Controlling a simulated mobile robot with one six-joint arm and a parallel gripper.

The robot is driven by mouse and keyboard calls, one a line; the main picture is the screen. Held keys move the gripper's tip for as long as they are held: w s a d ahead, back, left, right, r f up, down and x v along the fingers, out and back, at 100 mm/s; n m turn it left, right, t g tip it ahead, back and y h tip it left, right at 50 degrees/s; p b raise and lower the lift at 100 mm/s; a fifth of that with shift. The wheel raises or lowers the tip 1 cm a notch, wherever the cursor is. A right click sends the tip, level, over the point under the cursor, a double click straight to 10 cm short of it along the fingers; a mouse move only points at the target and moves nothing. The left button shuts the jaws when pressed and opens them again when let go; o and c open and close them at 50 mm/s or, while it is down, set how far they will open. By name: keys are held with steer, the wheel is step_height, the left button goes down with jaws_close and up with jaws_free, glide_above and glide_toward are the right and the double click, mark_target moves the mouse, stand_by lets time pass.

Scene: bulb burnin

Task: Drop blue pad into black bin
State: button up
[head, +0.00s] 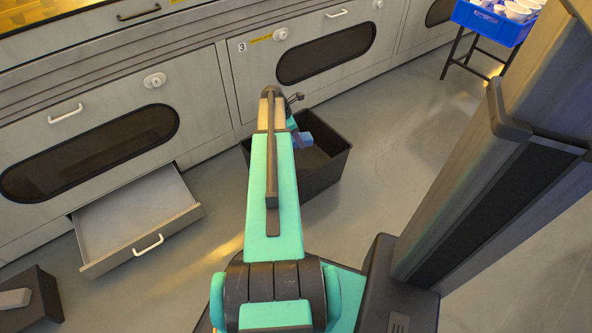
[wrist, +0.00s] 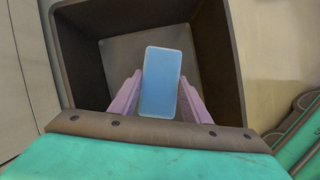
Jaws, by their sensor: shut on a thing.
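The blue pad (wrist: 161,82) is a flat light-blue block in the wrist view. My gripper (wrist: 159,98) is shut on it, with a pinkish finger on each side. The black bin (wrist: 225,75) lies below the pad in that view, and its floor looks empty where it shows. In the head view, the black bin (head: 325,178) stands on the floor in front of the cabinets, partly hidden by my arm. My gripper (head: 303,139) shows there over the bin's opening, small and partly hidden.
A shallow open drawer (head: 137,218) sticks out at the left. A dark box with a grey block (head: 15,298) stands at the lower left. A blue crate of white cups (head: 492,22) sits on a stand at the upper right. Floor (head: 400,130) is clear right of the bin.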

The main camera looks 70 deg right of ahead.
steer(key=shift+f+b, duration=0.3)
steer(key=shift+f, duration=0.1)
steer(key=o, duration=1.4)
steer(key=shift+r, duration=0.15)
steer(key=p+v, duration=0.5)
steer(key=v, duration=0.8)
steer(key=shift+r, duration=0.25)
